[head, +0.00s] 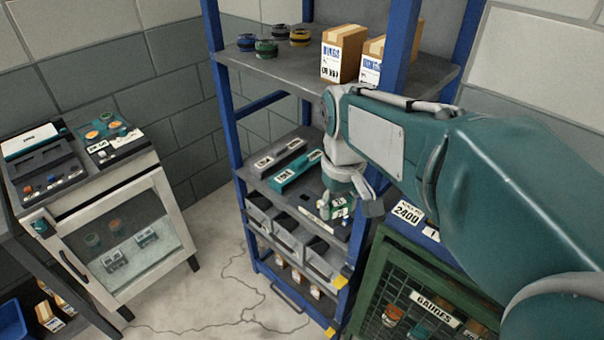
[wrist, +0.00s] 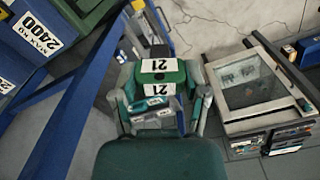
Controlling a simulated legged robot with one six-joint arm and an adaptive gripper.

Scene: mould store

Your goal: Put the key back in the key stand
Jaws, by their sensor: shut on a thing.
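My gripper (head: 345,196) is over the middle shelf of the blue rack, its fingers on both sides of a green piece with white "21" labels, which I take for the key (head: 341,208). In the wrist view the green key (wrist: 161,77) shows between the fingers of my gripper (wrist: 161,90), with a second "21" label below. A dark, low block with a white label (head: 316,214), possibly the key stand, lies on the shelf just below and left of the gripper. The gripper partly hides it. I cannot tell whether the key touches it.
A grey box (head: 276,153) and a teal box (head: 296,171) lie behind on the same shelf. Blue rack posts (head: 395,60) stand close to my arm. Cartons (head: 343,52) are above, grey bins (head: 285,240) below.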

